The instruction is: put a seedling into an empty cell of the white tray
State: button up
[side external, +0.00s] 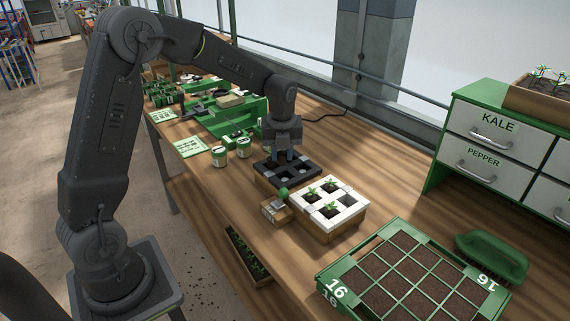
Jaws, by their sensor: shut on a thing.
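The white tray (318,219) sits on a wooden block on the bench, right of my gripper. Three of its cells hold green seedlings: one at the back (330,186), one at the left (311,196) and one at the front (331,210). The right-hand cell (347,199) looks dark and empty. A black tray (287,182) with several cells stands just behind and left of the white tray. My gripper (284,153) points down over the black tray's back part. It is shut on a seedling, small and mostly hidden between the fingers.
A large green soil tray (395,268) and a green brush (492,254) lie right. Open bench lies behind the white tray.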

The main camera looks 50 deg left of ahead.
jog(key=s+a+r, duration=0.6)
jog(key=s+a, duration=0.1)
jog(key=a, duration=0.1)
jog(key=w+d+f, duration=0.1)
jog(key=w+d, duration=0.4)
jog(key=d, duration=0.4)
jog(key=w+d+f, duration=0.1)
jog(key=w+d, duration=0.3)
jog(key=d, duration=0.4)
jog(key=w+d+f, duration=0.2)
jog(key=w+d, duration=0.3)
jog(key=d, duration=0.4)
jog(key=shift+s+a+f, duration=0.1)
jog(key=shift+f, duration=1.65)
jog(key=shift+s+a+f, duration=0.1)
jog(key=shift+f, duration=1.6)
jog(key=o, duration=1)
